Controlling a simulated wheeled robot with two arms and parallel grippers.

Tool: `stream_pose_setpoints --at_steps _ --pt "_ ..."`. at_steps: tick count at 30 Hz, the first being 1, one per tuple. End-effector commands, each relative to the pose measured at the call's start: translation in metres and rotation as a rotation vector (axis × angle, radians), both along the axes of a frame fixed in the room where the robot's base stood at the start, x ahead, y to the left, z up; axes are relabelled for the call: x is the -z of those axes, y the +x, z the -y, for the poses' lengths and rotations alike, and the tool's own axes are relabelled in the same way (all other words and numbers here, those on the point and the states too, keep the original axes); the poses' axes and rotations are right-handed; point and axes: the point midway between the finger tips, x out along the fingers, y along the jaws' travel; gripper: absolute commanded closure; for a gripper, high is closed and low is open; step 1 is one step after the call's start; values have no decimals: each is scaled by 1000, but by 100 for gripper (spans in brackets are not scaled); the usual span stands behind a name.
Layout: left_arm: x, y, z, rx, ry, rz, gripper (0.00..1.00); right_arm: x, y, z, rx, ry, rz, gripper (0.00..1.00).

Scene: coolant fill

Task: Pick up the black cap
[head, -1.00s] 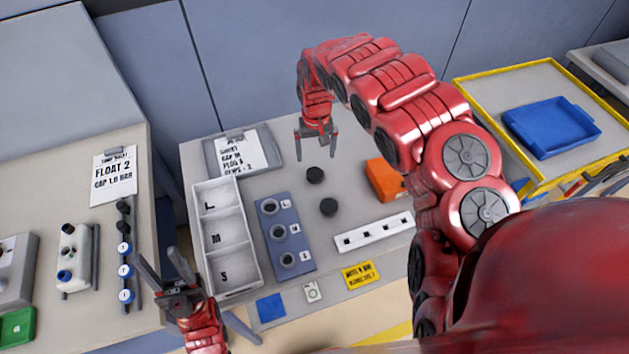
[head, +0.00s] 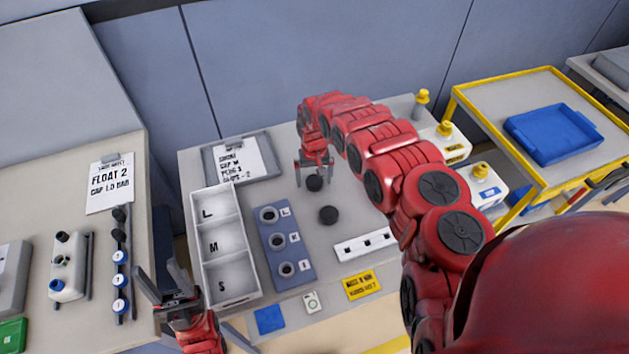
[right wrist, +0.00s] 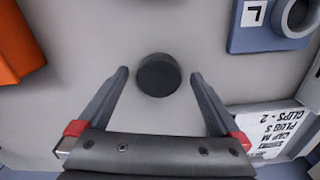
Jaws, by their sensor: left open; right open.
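In the right wrist view one black cap (right wrist: 158,75) sits between the tips of the open fingers, with a gap on each side. I cannot tell the fingers' height above the bench. My left gripper (head: 162,283) is open and empty, left of the white tray, far from the caps.
The white tray marked L, M, S (head: 222,243) and a blue holder with several round sockets (head: 285,245) stand left of the caps. A clipboard (head: 237,158) lies behind. A white strip (head: 362,244) lies in front right. An orange box (right wrist: 15,50) shows in the wrist view.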

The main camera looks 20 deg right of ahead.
Motion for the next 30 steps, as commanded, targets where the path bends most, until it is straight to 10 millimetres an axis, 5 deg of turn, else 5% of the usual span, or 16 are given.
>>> stream_pose_setpoints --at_steps 13,27,30 --pt "-4 0 0 0 0 0 50 12 -1 2 2 -3 1 0" --pt "-4 0 0 0 0 0 50 12 -1 1 2 -2 0 83" --pt "-4 0 0 0 0 0 50 12 -1 1 2 -2 0 88"
